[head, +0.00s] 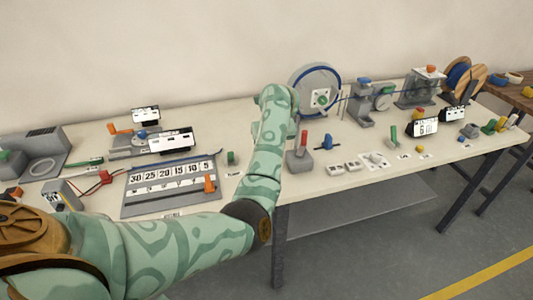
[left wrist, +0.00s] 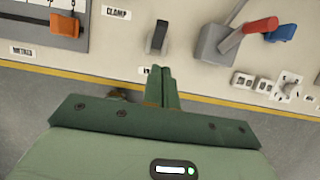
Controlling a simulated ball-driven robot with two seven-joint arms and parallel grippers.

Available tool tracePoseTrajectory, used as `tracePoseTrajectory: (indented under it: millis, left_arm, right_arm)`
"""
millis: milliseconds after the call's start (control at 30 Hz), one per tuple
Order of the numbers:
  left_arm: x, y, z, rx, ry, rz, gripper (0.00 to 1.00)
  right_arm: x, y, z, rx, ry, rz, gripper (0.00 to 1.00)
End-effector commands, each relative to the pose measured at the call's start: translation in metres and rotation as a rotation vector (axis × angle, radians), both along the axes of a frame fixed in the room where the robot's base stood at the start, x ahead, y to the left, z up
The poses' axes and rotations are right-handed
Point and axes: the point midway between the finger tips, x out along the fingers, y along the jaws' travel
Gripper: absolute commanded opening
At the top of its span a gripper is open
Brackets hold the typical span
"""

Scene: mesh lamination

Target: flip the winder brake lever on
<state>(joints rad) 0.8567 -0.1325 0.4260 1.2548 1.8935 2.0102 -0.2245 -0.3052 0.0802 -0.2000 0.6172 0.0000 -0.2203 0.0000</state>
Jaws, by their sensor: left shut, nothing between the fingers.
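In the left wrist view, a small dark grey lever (left wrist: 158,36) stands on the table just beyond my left gripper (left wrist: 162,70). The gripper is shut and empty, its fingertips partly covering a white label (left wrist: 145,70), so I cannot read it. A gap shows between fingertips and lever. To the right, a larger lever with a red grip (left wrist: 262,25) stands on a grey block (left wrist: 213,42); its red grip also shows in the head view (head: 304,138). I cannot tell which is the winder brake. In the head view my forearm hides the gripper and small lever.
A numbered scale board (head: 150,207) with an orange pointer (head: 209,184) lies to the left. A blue-rimmed wheel (head: 315,82) stands behind the red-gripped lever. White labelled buttons (head: 334,170) sit to its right.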

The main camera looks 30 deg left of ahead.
Motion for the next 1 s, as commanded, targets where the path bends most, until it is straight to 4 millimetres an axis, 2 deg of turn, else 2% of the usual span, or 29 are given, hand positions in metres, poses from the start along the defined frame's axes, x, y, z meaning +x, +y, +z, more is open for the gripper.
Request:
tracePoseTrajectory:
  millis: [33,100,233,400,833,933,967,1000]
  left_arm:
    - [-0.001,-0.002,0.011,-0.002,-0.002,0.000,0.00]
    - [-0.003,-0.004,0.020,0.000,-0.002,-0.001,0.00]
    - [-0.005,-0.006,0.028,-0.001,0.001,0.000,0.00]
    - [-0.006,-0.007,0.030,-0.002,0.001,0.000,0.00]
    - [-0.006,-0.006,0.030,0.001,0.002,0.000,0.00]
    - [-0.009,0.007,0.028,0.068,0.004,-0.001,0.00]
    - [-0.012,0.016,0.028,0.117,0.006,-0.003,0.00]
    - [-0.018,0.033,0.029,0.212,0.009,-0.008,0.00]
  right_arm:
    - [0.007,0.000,0.005,0.000,-0.010,0.000,0.41]
    - [0.013,0.001,0.008,0.002,-0.021,0.000,0.41]
    - [0.014,0.001,0.010,0.001,-0.023,0.000,0.41]
    - [0.007,0.000,0.010,0.001,-0.012,0.000,0.41]
    - [0.006,0.000,0.010,0.001,-0.011,0.000,0.41]
    - [0.007,0.000,0.010,0.001,-0.011,0.000,0.41]
    - [0.007,0.000,0.010,0.001,-0.011,0.000,0.41]
    - [0.007,0.000,0.010,0.001,-0.011,0.000,0.41]
